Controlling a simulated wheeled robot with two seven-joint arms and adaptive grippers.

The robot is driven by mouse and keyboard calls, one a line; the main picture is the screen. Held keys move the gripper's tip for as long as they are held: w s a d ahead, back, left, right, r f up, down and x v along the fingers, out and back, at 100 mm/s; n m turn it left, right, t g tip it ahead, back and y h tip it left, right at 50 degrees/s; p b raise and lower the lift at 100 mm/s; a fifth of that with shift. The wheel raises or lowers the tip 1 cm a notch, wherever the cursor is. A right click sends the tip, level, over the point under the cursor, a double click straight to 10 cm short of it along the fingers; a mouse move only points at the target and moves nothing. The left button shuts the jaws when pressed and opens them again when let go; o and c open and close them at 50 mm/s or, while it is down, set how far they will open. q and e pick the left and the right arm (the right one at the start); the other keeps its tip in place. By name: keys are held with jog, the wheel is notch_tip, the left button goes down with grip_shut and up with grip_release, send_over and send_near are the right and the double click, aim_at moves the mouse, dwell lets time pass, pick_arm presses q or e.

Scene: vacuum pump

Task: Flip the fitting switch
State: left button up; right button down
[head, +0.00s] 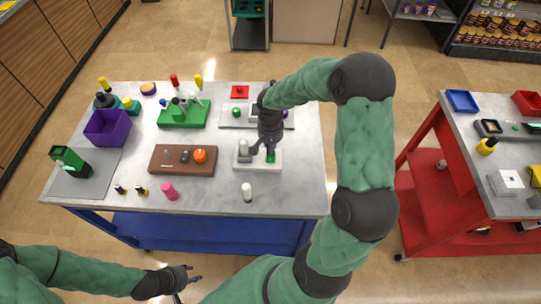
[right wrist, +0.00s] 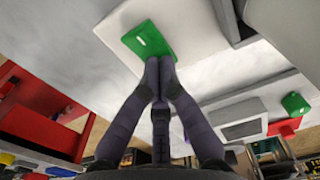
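A white base plate (head: 243,164) lies near the front right of the grey table. It carries a green rocker-like part (head: 270,157) and a grey fitting (head: 245,151). I take the green part to be the switch; it also shows in the right wrist view (right wrist: 147,38). My right gripper (head: 263,152) points down over the plate. In the right wrist view its fingers (right wrist: 159,64) are together and empty, with the tips at the green part's near edge; I cannot tell if they touch. My left gripper (head: 191,277) is in front of the table, away from everything on it; its finger opening is unclear.
A brown board (head: 172,168) with an orange knob lies left of the plate. A white cylinder (head: 247,192) and a pink cylinder (head: 169,190) stand in front. A grey panel with a green knob (head: 236,112) lies behind. A second, red-framed table (head: 430,185) stands right.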

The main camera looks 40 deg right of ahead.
jog(key=shift+r+p, duration=2.1)
jog(key=shift+r, duration=1.4)
